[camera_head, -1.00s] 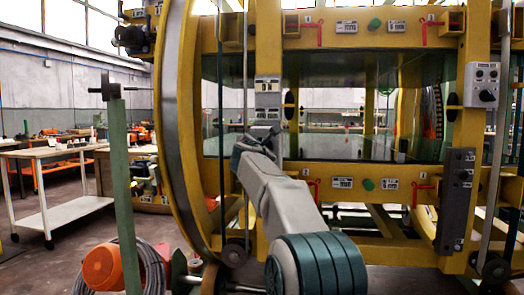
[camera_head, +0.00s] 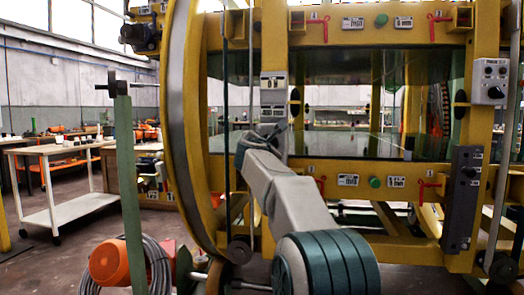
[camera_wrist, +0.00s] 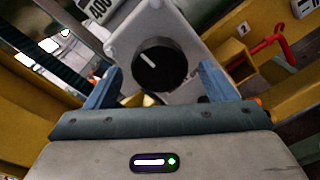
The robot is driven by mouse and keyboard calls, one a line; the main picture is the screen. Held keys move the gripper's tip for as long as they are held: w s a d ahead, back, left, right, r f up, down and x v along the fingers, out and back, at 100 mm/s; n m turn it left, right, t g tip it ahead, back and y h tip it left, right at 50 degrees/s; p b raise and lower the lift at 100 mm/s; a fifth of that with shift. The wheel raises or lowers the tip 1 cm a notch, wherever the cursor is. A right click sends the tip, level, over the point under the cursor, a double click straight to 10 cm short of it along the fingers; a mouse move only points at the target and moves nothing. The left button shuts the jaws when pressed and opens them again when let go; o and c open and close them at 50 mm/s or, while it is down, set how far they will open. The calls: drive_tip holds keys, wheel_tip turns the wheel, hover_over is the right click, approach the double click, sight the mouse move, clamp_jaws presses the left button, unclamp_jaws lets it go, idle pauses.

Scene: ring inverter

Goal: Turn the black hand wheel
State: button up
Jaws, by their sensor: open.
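A round black knob (camera_wrist: 160,65) with a white pointer line sits on a grey box (camera_wrist: 125,45) in the wrist view. It is the black wheel-like part in front of my gripper (camera_wrist: 161,72). The two blue fingers are open, one on each side of the knob, and I see no clear contact. In the head view my gripper (camera_head: 268,138) is at the grey labelled plate (camera_head: 273,90) on the yellow frame; its fingers and the knob there are hidden. Another grey box (camera_head: 489,80) with a black knob (camera_head: 496,91) is at the right.
The yellow ring frame (camera_head: 205,170) surrounds my arm's reach. Red handles (camera_head: 430,185) and a red handle in the wrist view (camera_wrist: 275,45) stick out.

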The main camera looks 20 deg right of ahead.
drive_tip(key=v, duration=1.2)
drive_tip(key=shift+s, duration=0.15)
drive_tip(key=shift+a, duration=0.1)
